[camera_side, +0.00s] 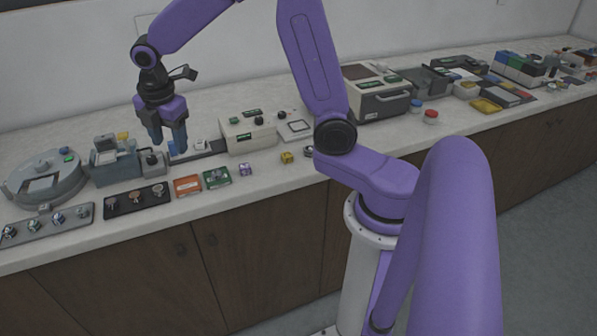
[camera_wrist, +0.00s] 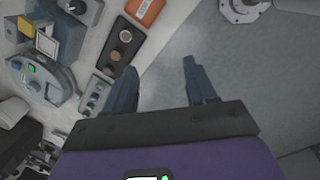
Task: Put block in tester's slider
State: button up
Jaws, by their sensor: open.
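My gripper (camera_side: 168,147) is open, with its fingers pointing down above the left part of the counter. In the wrist view the open fingers (camera_wrist: 159,68) have nothing between them. Small cubes that could be the block stand on the counter: a purple one (camera_side: 245,170) and a yellow one (camera_side: 287,157), both to the right of my gripper. A cream box (camera_side: 250,130) with black knobs and a dark rail (camera_side: 213,147) on its left may be the tester with its slider. My gripper partly hides the rail's left end. I cannot tell which cube is the block.
A round grey machine (camera_side: 42,180), a blue-grey press-like unit (camera_side: 115,160), a black tray of knobs (camera_side: 135,200) and a grey tray (camera_side: 45,224) fill the left. Orange (camera_side: 187,186) and green (camera_side: 216,178) boxes lie near the front edge. A large cream machine (camera_side: 376,92) stands farther right.

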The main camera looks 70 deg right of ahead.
jog(key=s+a+m+g+y, duration=0.1)
jog(key=s+m, duration=0.4)
jog(key=s, duration=2.5)
jog(key=shift+s+a+m, duration=0.2)
jog(key=shift+m, duration=0.1)
